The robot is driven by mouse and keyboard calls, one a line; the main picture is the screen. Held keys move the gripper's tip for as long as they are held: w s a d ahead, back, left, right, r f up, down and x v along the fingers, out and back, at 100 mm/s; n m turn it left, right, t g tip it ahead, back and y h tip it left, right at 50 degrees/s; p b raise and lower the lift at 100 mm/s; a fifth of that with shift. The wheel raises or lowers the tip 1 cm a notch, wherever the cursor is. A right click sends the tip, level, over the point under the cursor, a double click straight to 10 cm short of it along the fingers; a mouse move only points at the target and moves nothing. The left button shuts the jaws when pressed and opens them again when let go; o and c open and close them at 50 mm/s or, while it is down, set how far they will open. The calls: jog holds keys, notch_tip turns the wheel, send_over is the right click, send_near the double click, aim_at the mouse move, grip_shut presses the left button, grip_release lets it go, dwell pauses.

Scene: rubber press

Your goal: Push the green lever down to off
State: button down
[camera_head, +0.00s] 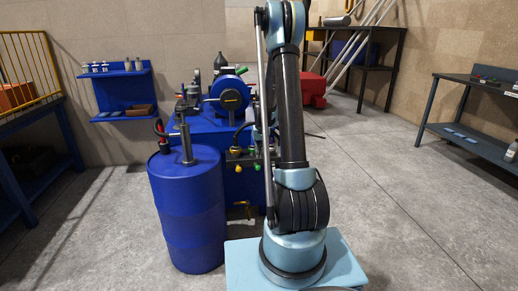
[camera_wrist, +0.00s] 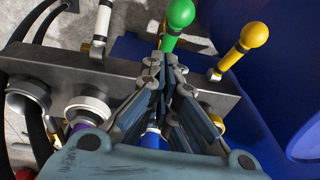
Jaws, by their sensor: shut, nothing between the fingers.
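The green lever (camera_wrist: 180,14) shows its round knob and part of its stem at the top of the wrist view. My gripper (camera_wrist: 165,62) is shut and empty, with its fingertips just below the green knob in the picture. The fingers hide the lower stem and its base, and I cannot tell whether they touch it. A yellow-knobbed lever (camera_wrist: 253,35) stands to the right and a white lever (camera_wrist: 101,25) to the left. In the head view my arm hides the gripper.
The levers sit on a grey metal block (camera_wrist: 60,82) with round fittings and dark hoses at the left. A blue drum (camera_head: 187,215) stands beside the blue machine (camera_head: 230,95). A dark shelf table (camera_head: 470,135) is at the right, with open floor before it.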

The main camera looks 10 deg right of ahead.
aim_at(256, 165)
jog(key=shift+s+a+f, duration=0.2)
jog(key=shift+s+f, duration=0.15)
jog(key=shift+f, duration=0.45)
jog(key=shift+s+a+f, duration=0.15)
jog(key=shift+s+f, duration=0.2)
jog(key=shift+f, duration=0.45)
jog(key=shift+a, duration=0.2)
